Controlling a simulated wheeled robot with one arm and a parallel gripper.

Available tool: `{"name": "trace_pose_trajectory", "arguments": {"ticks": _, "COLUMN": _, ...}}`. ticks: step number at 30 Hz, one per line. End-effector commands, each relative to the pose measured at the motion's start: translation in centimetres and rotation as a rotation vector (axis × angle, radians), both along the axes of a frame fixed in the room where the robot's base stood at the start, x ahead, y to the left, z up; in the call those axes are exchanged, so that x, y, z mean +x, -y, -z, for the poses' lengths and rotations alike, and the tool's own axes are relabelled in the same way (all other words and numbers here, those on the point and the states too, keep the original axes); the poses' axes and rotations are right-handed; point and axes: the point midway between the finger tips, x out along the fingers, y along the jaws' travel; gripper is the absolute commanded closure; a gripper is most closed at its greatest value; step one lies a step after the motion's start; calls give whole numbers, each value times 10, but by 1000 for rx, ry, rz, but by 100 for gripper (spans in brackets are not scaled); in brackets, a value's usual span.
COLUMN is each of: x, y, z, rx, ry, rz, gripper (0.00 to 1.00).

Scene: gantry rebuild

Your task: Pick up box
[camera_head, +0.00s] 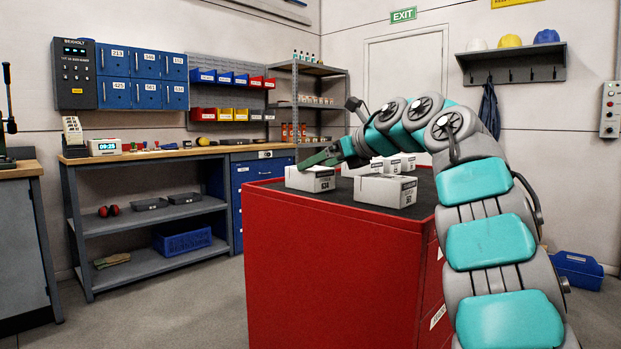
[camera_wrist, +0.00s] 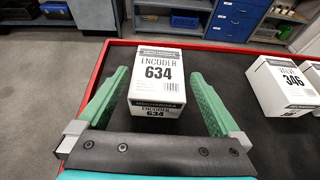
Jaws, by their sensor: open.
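A white box marked "ENCODER 634" (camera_wrist: 158,75) stands on the dark top of a red cabinet near its edge. In the wrist view it sits between the two green fingers of my gripper (camera_wrist: 158,95), which are open, one on each side. A gap shows beside the right finger; the left finger is close to the box, and I cannot tell if it touches. In the head view the same box (camera_head: 310,180) is at the left corner of the cabinet top, with my gripper (camera_head: 322,158) at it, partly hiding it.
A white box marked 346 (camera_wrist: 285,85) stands to the right in the wrist view. In the head view a larger white box (camera_head: 385,191) is at the front of the red cabinet (camera_head: 335,270), with more boxes (camera_head: 403,162) behind. A workbench (camera_head: 150,153) stands at the left.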

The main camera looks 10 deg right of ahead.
Motion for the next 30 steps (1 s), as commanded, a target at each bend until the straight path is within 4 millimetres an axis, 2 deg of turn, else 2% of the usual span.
{"name": "trace_pose_trajectory", "arguments": {"ticks": 7, "x": 27, "y": -18, "z": 14, "rx": 3, "ry": -3, "rz": -2, "gripper": 0}}
{"name": "trace_pose_trajectory", "arguments": {"ticks": 15, "x": 31, "y": -22, "z": 16, "rx": 2, "ry": 0, "rz": 0, "gripper": 0}}
{"name": "trace_pose_trajectory", "arguments": {"ticks": 30, "x": 31, "y": -22, "z": 16, "rx": 2, "ry": 1, "rz": -1, "gripper": 55}}
